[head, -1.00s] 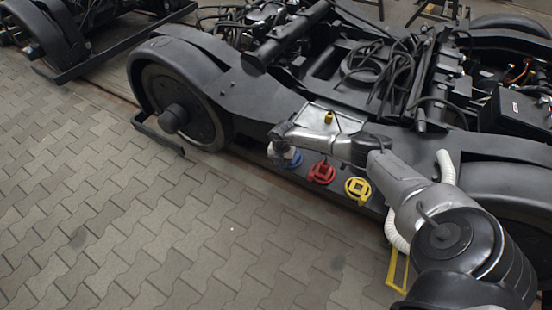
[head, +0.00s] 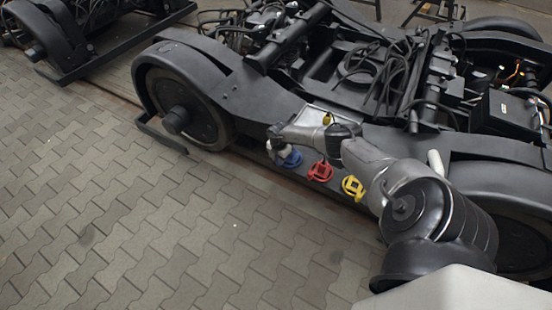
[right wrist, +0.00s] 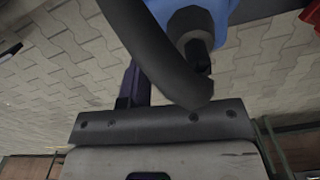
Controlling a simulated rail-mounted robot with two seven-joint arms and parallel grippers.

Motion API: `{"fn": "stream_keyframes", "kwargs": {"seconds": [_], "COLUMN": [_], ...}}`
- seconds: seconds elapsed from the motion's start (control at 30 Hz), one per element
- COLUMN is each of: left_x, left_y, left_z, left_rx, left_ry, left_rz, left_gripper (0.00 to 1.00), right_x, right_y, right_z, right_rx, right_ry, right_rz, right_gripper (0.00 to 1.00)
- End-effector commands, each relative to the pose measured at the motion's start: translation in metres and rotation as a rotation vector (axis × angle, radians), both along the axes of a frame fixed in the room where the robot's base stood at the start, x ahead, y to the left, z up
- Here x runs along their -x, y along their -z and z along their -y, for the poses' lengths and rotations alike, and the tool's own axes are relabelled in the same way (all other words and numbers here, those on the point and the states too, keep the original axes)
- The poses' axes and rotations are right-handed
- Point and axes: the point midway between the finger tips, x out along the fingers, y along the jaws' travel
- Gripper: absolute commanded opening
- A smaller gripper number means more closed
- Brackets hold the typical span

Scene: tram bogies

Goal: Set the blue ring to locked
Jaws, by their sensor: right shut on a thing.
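The blue ring (head: 291,159) is the leftmost of three coloured rings low on the side of the bogie frame. My right gripper (head: 275,148) is at its left edge, shut on it, and hides part of it. In the right wrist view the blue ring (right wrist: 222,8) shows at the top edge, with a dark round hub (right wrist: 195,30) in front. A dark finger of my right gripper (right wrist: 165,60) runs across that view. The grip contact is not clear there, and I cannot read the ring's setting. My left gripper is not in view.
The red ring (head: 320,171) and the yellow ring (head: 352,187) sit to the right of the blue one, below my arm. A yellow knob (head: 327,119) stands above on a grey plate. The bogie wheel (head: 185,110) is to the left. The paved floor (head: 150,220) in front is clear.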

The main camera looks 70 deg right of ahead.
Motion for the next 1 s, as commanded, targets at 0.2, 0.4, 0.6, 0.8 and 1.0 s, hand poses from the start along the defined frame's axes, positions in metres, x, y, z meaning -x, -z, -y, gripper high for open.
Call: {"fn": "stream_keyframes", "kwargs": {"seconds": [0.2, 0.4, 0.6, 0.8, 1.0], "left_x": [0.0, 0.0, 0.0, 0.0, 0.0], "left_y": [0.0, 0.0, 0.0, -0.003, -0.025], "left_z": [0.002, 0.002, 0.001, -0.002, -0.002], "left_rx": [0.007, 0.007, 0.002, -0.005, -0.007], "left_ry": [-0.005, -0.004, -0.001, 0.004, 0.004], "left_rz": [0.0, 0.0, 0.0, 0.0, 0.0], "left_gripper": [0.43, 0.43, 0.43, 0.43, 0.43], "right_x": [0.0, 0.0, 0.0, 0.0, 0.0], "right_y": [0.0, 0.0, 0.0, -0.005, -0.036], "right_z": [0.0, 0.0, 0.0, 0.0, 0.001], "right_rx": [-0.001, -0.001, 0.0, 0.0, 0.001], "right_ry": [0.003, 0.001, 0.0, -0.001, -0.002], "right_rz": [0.001, 0.001, 0.0, 0.0, 0.0], "right_gripper": [0.0, 0.42, 0.51, 0.51, 0.51]}}
